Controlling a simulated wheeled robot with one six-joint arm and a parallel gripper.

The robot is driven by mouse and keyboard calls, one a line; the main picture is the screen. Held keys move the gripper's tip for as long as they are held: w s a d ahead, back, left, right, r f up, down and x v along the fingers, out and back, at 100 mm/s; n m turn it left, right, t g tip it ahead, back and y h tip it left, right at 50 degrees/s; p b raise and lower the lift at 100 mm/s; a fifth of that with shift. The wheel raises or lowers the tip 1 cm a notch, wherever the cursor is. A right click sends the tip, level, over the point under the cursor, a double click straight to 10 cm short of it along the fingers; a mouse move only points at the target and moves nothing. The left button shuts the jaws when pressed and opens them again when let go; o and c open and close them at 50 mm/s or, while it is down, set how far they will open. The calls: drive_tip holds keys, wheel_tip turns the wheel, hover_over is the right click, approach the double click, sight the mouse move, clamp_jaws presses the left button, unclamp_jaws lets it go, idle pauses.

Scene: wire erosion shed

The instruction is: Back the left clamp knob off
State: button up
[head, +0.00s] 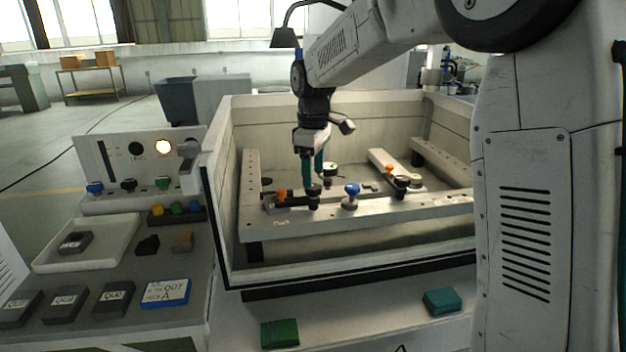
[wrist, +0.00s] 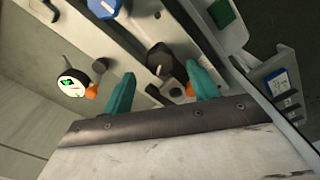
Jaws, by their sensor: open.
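The left clamp knob (head: 313,189) is black and sits on a dark clamp arm with an orange piece (head: 281,195), at the left of the pale work rail. In the wrist view the black knob (wrist: 160,58), with a light pointer line, lies between and slightly beyond my fingertips. My gripper (head: 312,181) has teal fingers and hangs above the knob. It also shows in the wrist view (wrist: 161,72), open, with one finger to either side of the knob. I cannot tell whether a finger touches it. The orange piece is partly hidden behind the right finger.
A blue knob (head: 351,190) stands just right on the rail, and the right clamp's dark knob (head: 402,181) is farther right. A round dial gauge (wrist: 75,84) is close to my left finger. The tank wall (head: 216,225) surrounds the rails.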

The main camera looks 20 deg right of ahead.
drive_tip(key=shift+r, duration=2.35)
